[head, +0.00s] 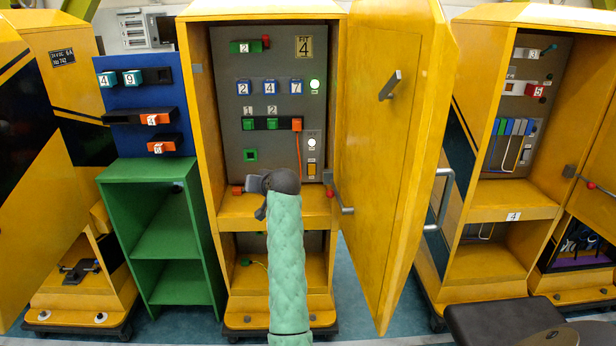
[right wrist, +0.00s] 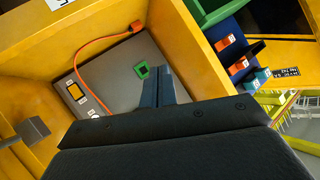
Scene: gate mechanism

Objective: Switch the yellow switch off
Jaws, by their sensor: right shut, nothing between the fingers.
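The yellow switch (head: 311,170) sits on a light plate low on the right of the grey panel inside the open middle cabinet. A round white light (head: 311,143) shows above it. In the right wrist view the yellow switch (right wrist: 76,92) is at the left on the grey panel, uncovered. My right gripper (right wrist: 163,77) is shut and empty, in front of the panel and apart from the switch, nearer the green square socket (right wrist: 142,70). In the head view my green-sleeved right arm reaches up to the cabinet; the fingers are mostly hidden behind the wrist. My left gripper is not in view.
The open cabinet door (head: 384,150) stands to the right of the switch. An orange cable (head: 299,150) hangs just left of the switch. A yellow shelf (head: 315,207) lies below the panel. A green shelf unit (head: 165,220) stands at the left.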

